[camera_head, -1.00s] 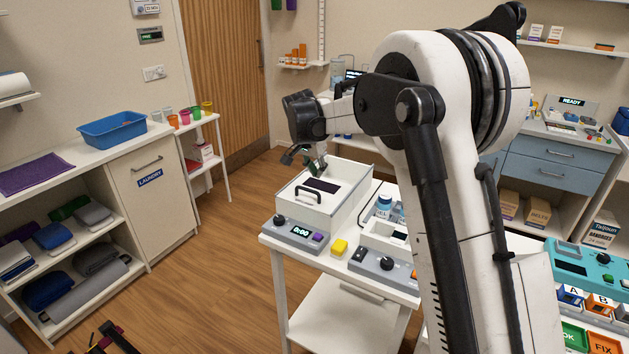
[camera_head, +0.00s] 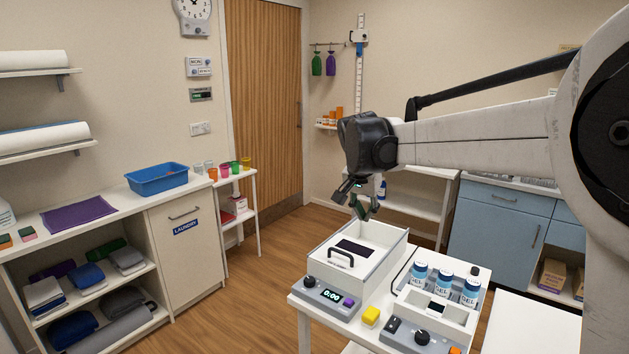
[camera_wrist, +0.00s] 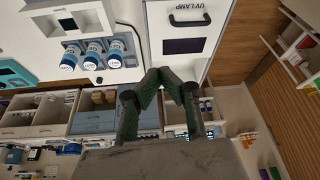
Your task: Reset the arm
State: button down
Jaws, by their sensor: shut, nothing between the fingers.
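My gripper (camera_head: 362,207) hangs in the air above the back part of the white UV lamp box (camera_head: 378,270), with clear space between them. Its fingers are closed together and hold nothing. In the wrist view, my gripper (camera_wrist: 172,75) shows its two green-padded fingers meeting at the tips, with the UV lamp box (camera_wrist: 190,20) beyond them. My arm reaches in from the right in the head view, its forearm nearly level.
Gel bottles (camera_head: 443,285) stand in a holder right of the box. A laundry cabinet (camera_head: 190,250) with a blue tray (camera_head: 157,179) stands left. Floor (camera_head: 275,255) between is open.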

jog(key=s+d+n+t+y, duration=0.1)
jog(key=s+d+n, duration=0.15)
jog(key=s, duration=1.15)
jog(key=s+d+n+t, duration=0.1)
jog(key=s+d+n, duration=0.15)
jog(key=s, duration=1.15)
jog(key=s+d+f+n+t, duration=0.1)
jog(key=s+f, duration=0.6)
jog(key=s, duration=0.2)
jog(key=shift+d+y+b, duration=0.3)
jog(key=shift+y+b, duration=0.05)
jog(key=shift+y, duration=0.05)
